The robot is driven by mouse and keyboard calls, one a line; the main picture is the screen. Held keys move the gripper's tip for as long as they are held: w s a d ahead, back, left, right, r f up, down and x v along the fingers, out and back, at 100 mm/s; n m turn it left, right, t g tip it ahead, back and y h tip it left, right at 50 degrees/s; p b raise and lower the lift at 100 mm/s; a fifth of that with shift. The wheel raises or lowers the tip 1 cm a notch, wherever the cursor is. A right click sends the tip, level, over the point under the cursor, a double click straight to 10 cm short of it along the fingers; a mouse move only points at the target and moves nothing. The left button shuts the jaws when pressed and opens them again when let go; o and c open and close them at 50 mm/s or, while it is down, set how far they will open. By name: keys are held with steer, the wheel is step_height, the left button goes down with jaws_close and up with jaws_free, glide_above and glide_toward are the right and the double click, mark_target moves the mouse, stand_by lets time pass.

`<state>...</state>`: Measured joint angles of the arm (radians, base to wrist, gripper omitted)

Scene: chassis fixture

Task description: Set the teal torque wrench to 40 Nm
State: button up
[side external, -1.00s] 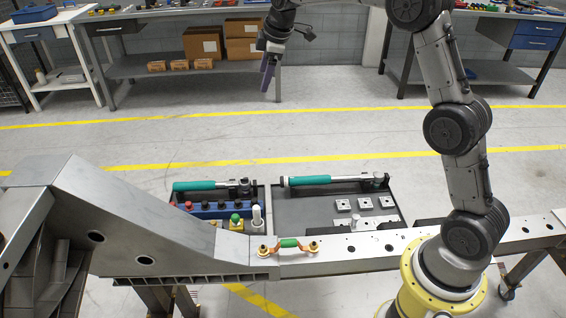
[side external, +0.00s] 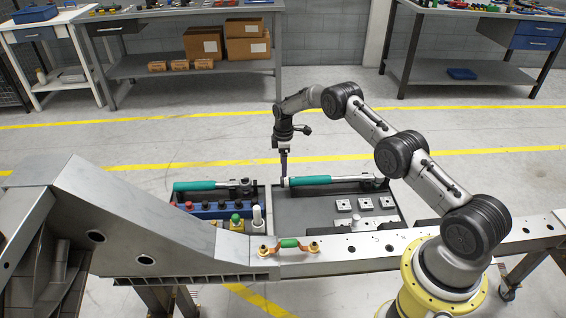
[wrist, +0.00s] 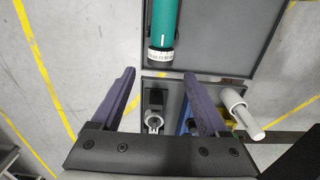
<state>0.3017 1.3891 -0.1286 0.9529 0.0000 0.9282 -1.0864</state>
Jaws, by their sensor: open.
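Two wrenches with teal grips show in the side view: one (side external: 315,180) lies in the right tray, the other (side external: 195,186) along the back of the left tray. My gripper (side external: 283,180) is open and points down at the left end of the right-hand wrench. In the wrist view, that wrench's teal grip (wrist: 163,18) ends in a pale collar with small marks (wrist: 160,56), just ahead of and between my open fingers (wrist: 160,77). The setting is too small to read. I cannot tell the height gap between fingertips and wrench.
The right tray (side external: 320,212) also holds several pale square blocks. The left tray holds a blue rack with several knobs (side external: 215,208) and a white cylinder (side external: 256,217). A grey beam (side external: 345,247) with a green-gripped copper piece (side external: 289,244) runs in front of both trays.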

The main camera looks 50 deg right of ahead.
mark_target(284, 180)
steer(key=shift+f, duration=4.6)
steer(key=c, duration=0.9)
steer(key=shift+r+t+h, duration=0.1)
steer(key=shift+t+h, duration=2)
steer(key=o, duration=0.9)
